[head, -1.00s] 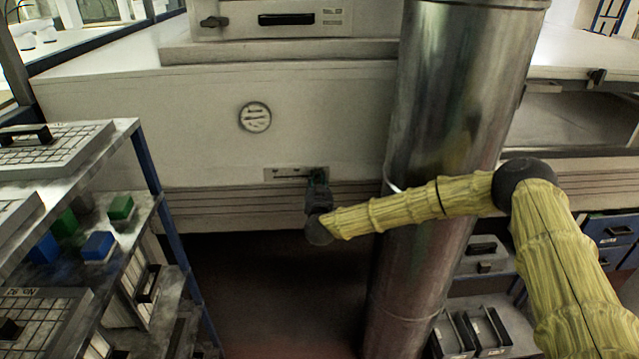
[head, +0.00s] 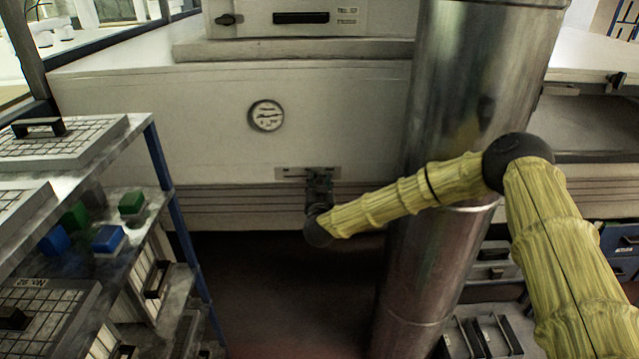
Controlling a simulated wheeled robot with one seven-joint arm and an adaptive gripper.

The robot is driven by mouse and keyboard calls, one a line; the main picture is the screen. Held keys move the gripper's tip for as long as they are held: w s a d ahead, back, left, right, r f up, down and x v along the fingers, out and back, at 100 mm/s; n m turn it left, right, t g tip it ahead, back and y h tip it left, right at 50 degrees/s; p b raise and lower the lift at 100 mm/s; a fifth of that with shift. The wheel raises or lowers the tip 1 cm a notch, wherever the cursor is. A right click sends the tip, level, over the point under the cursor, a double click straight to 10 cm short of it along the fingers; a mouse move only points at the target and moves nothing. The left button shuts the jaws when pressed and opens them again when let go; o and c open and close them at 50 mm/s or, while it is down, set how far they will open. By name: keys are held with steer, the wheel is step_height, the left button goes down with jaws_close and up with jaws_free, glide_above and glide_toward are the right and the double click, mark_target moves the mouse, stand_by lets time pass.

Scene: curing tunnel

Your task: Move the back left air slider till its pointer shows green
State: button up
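A round dial (head: 267,116) with a pale face and dark marks is on the cream tunnel wall. Its pointer and any green zone are too small to make out. Below it and a little right is a flat grey slider plate (head: 288,173), set low on the wall above the ribbed strip. My gripper (head: 319,174) is at the right half of this plate, reaching up to it from below. It covers the slider's knob, if that is there. The fingers are too small and dark to show whether they are open or shut.
A metal rack (head: 160,165) with trays and green and blue blocks stands at the left. A thick steel duct (head: 475,90) rises behind my arm, right of the plate. A cabinet with a black handle (head: 301,18) sits above the wall. Dark floor lies open below.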

stand_by(0.3)
steer(key=s, duration=1.2)
steer(key=shift+a, duration=0.15)
steer(key=s+d+f+n+g+y, duration=0.3)
steer(key=s+f+g, duration=0.5)
steer(key=s+f, duration=1.5)
steer(key=s+d+f+g+h, duration=0.1)
steer(key=s+d, duration=0.4)
steer(key=s, duration=0.5)
steer(key=s+d+f+m+g, duration=0.1)
steer(key=s+d+f+g, duration=0.3)
steer(key=s, duration=0.6)
steer(key=s+d+f+g+h, duration=0.1)
steer(key=s+d+f+g, duration=0.1)
steer(key=s+d+g, duration=0.3)
steer(key=s+d, duration=0.3)
steer(key=s, duration=0.3)
steer(key=shift+f+h, duration=0.3)
steer(key=shift+f, duration=0.1)
stand_by(0.6)
